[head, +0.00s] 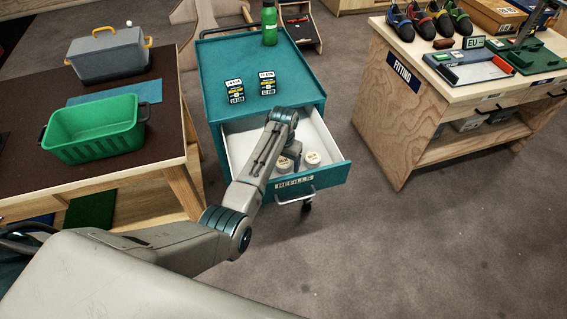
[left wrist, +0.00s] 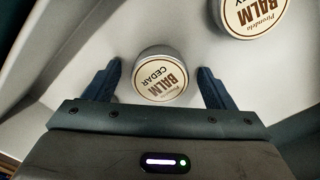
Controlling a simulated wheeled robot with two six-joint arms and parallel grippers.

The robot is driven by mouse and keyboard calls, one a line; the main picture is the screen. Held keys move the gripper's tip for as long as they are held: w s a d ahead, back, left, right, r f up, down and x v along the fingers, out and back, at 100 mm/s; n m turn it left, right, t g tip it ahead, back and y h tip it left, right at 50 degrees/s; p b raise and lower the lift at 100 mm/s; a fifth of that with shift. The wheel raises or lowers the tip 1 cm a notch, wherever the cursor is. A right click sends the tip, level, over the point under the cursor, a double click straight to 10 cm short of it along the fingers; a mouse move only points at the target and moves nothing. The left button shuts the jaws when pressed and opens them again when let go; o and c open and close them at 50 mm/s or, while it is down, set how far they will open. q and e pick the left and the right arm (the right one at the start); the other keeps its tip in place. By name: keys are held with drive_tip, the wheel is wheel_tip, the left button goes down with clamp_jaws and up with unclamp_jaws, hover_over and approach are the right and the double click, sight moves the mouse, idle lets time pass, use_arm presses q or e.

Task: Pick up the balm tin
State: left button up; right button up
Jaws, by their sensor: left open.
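Two round, pale balm tins lie in the open drawer of the teal cart in the head view, one on the left (head: 283,165) and one on the right (head: 312,159). In the left wrist view, a tin labelled "BALM CEDAR" (left wrist: 160,77) sits between the fingertips of my left gripper (left wrist: 160,68), with a gap on both sides. A second balm tin (left wrist: 250,14) is at the top right edge, cut off. My left gripper (head: 290,152) is open, reaching down into the drawer beside the left tin and partly covering it. My right gripper is out of view.
The drawer (head: 337,173) has raised walls and a front handle. A table with a green crate (head: 93,130) is left; a wooden fitting bench (head: 400,125) is right.

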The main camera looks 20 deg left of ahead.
use_arm(q)
drive_tip(key=c, duration=1.1)
